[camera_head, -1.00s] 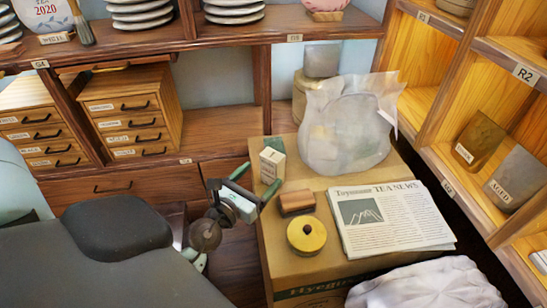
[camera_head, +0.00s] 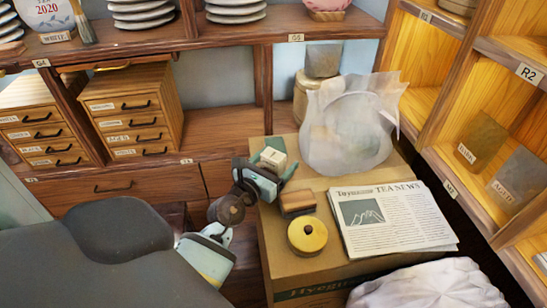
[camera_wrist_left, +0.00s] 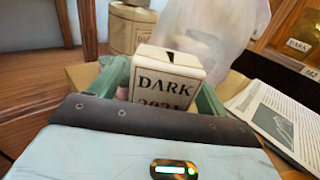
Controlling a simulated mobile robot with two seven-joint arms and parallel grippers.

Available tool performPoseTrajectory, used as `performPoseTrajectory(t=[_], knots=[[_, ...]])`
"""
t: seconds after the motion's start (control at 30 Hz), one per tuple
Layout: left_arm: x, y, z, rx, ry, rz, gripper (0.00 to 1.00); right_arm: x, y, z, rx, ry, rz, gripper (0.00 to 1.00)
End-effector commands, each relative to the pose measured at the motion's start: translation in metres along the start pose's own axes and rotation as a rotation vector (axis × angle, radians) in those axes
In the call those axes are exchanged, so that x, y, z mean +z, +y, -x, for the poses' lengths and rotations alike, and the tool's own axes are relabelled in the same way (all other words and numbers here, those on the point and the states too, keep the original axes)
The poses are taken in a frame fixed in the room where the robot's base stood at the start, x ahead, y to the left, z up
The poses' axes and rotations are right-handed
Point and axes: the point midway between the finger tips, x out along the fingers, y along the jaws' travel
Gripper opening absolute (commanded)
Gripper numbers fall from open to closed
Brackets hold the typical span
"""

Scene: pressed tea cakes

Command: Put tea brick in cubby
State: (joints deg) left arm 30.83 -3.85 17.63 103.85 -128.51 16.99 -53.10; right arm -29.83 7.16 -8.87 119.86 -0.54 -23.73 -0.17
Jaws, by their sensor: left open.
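In the left wrist view this cream box (camera_wrist_left: 168,72) carries the words "DARK" and "2021". My left gripper (camera_head: 266,167) is open, with its fingers on either side of the box's lower part; I cannot tell whether they touch it. It also shows in the left wrist view (camera_wrist_left: 165,88). The right wooden shelf (camera_head: 437,112) has open cubbies; one holds two leaning slabs labelled "DARK" (camera_head: 481,141) and "AGED" (camera_head: 517,178). My right gripper is not in view.
A white crumpled bundle (camera_head: 428,287) lies in front. Small drawer cabinets (camera_head: 133,113) stand at the left.

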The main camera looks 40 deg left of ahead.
Motion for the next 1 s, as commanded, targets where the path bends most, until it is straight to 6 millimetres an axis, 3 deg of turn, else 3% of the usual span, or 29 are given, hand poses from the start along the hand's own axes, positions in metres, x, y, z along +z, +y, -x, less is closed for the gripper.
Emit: performPoseTrajectory(t=[0.33, 0.77, 1.0], knots=[[0.0000, 0.0003, -0.0063, 0.001, 0.001, -0.001, 0.75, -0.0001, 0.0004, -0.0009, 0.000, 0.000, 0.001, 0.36], [0.0006, 0.0003, -0.0063, 0.001, -0.001, -0.001, 0.21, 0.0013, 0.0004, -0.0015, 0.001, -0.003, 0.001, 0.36], [0.0013, 0.0007, -0.0063, 0.001, -0.001, -0.001, 0.20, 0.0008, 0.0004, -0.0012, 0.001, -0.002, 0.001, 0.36]])
